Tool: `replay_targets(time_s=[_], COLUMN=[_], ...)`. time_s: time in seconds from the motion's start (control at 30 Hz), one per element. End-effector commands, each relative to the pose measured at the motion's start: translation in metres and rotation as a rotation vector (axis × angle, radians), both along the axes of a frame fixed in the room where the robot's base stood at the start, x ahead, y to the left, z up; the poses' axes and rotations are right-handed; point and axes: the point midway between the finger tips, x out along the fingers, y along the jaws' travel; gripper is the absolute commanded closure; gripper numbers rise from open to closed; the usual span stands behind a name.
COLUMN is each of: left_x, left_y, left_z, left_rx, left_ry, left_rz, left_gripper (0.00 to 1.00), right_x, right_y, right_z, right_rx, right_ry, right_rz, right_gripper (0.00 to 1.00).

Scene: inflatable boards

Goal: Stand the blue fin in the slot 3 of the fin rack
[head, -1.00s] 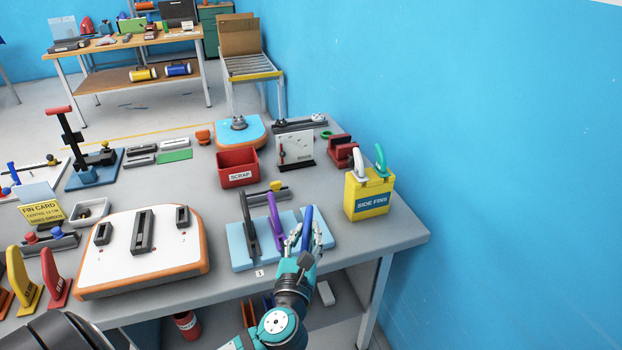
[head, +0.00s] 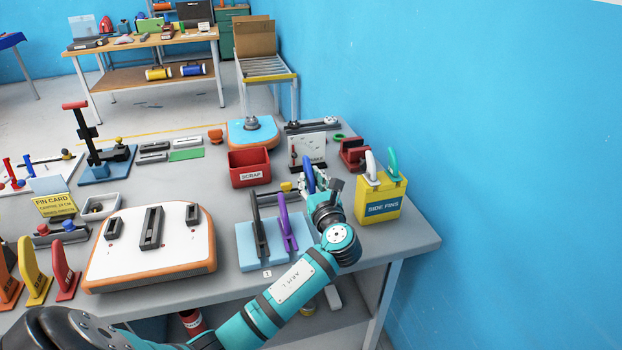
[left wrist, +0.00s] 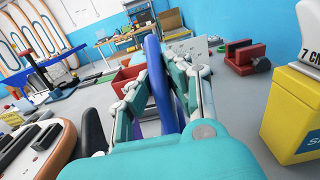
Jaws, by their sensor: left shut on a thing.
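The blue fin (head: 308,177) is held upright in my left gripper (head: 318,196), which is shut on it. In the left wrist view the blue fin (left wrist: 156,78) stands between the fingers (left wrist: 158,95). The light blue fin rack (head: 247,254) is on the table, in front and to the left of my gripper. It holds a black fin (head: 259,230) and a purple fin (head: 286,222). My forearm covers the rack's right part. A small numbered tag (head: 267,273) is at its front edge, too small to read surely. My right gripper is not in view.
A yellow side fins box (head: 381,208) stands close to the right of my gripper. A red scrap bin (head: 249,168) and a white card stand (head: 310,148) are behind. A white board with slots (head: 150,260) lies left of the rack. A blue wall closes off the right.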

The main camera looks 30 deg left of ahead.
Motion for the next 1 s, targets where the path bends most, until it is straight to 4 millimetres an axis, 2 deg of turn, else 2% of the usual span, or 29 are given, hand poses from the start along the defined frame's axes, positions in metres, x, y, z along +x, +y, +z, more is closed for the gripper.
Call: replay_targets(time_s=[0.07,0.2,0.6,1.0], left_x=[0.000,-0.001,0.000,0.000], left_y=[-0.001,-0.001,-0.001,-0.001], left_z=[0.004,-0.015,-0.050,-0.057], left_rx=[-0.001,-0.001,-0.002,-0.001], left_ry=[0.002,0.003,0.001,0.000], left_rz=[-0.001,-0.001,-0.002,-0.002], left_gripper=[1.00,1.00,1.00,1.00], right_x=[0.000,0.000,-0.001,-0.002], right_y=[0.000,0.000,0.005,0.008], right_z=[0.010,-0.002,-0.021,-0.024], right_rx=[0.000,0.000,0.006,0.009], right_ry=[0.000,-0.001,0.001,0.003], right_rz=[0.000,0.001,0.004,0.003], right_gripper=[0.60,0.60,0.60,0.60])
